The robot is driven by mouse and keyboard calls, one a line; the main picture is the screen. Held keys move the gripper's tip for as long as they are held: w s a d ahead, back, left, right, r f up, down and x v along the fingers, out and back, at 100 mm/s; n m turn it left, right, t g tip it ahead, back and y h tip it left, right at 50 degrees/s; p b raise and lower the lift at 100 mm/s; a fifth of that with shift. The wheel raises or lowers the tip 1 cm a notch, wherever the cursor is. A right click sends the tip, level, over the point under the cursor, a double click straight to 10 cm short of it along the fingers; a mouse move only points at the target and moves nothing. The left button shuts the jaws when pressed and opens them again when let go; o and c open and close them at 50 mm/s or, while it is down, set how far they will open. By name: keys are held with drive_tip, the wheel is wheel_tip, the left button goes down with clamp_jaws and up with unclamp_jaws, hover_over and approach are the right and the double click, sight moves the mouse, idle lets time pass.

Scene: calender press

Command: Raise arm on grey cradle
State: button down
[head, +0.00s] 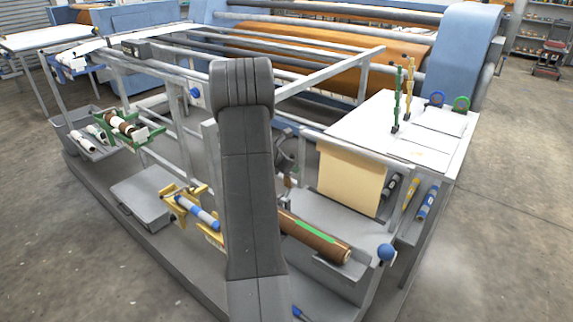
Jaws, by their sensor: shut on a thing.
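The grey cradle (334,274) stands at the lower right of the machine in the head view. A brown roll (329,246) with a green stripe lies in it, its left end hidden behind my arm. A grey bar (402,205) with a blue ball (386,252) at its low end slopes down beside the roll's right end. My gripper (287,180) is partly hidden behind my own dark arm link, near the roll's left end. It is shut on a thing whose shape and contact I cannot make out.
A yellow cradle (180,190) holds a blue-and-white roll, left of my arm. A green cradle (127,142) holds a brown-and-white roll farther left. A tan sheet (350,180) hangs at the white table (365,120). Grey rails cross behind my arm. The floor (490,240) at right is clear.

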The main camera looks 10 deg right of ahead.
drive_tip(key=shift+w+d+f+g+y+p, duration=0.4)
drive_tip(key=shift+w+d+g+y+p, duration=0.2)
drive_tip(key=shift+p, duration=0.6)
drive_tip(key=shift+f, duration=0.1)
drive_tip(key=shift+s, duration=0.1)
drive_tip(key=c, duration=1.4)
unclamp_jaws()
drive_tip(key=shift+d, duration=0.1)
drive_tip(key=b+v, duration=0.1)
drive_tip(key=v, duration=1.3)
drive_tip(key=shift+b, duration=0.3)
